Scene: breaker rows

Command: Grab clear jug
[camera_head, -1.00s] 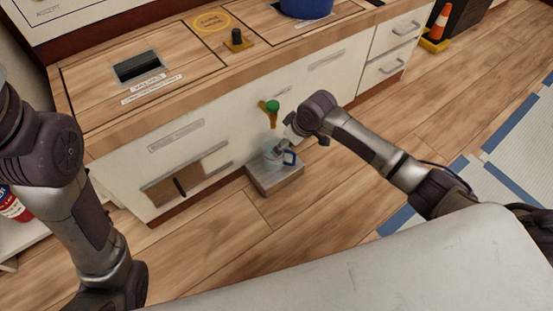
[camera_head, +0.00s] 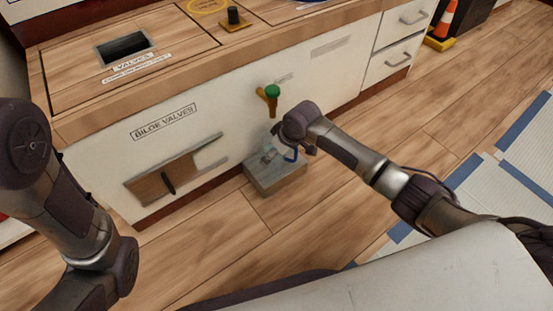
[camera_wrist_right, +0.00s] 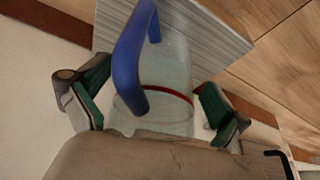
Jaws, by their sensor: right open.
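The clear jug (camera_head: 269,153) has a blue handle and stands on a grey block (camera_head: 279,179) in front of the cabinet. My right gripper (camera_head: 284,145) is at the jug and hides part of it in the head view. In the right wrist view the jug (camera_wrist_right: 172,72) shows its blue handle and a thin red band. There the open fingers of my right gripper (camera_wrist_right: 155,105) are on either side of the jug, with gaps visible at both sides. My left arm shows at the left of the head view, but its gripper is not seen.
A sliding wooden panel (camera_head: 165,179) is on the front at left. Wooden floor is free around the block.

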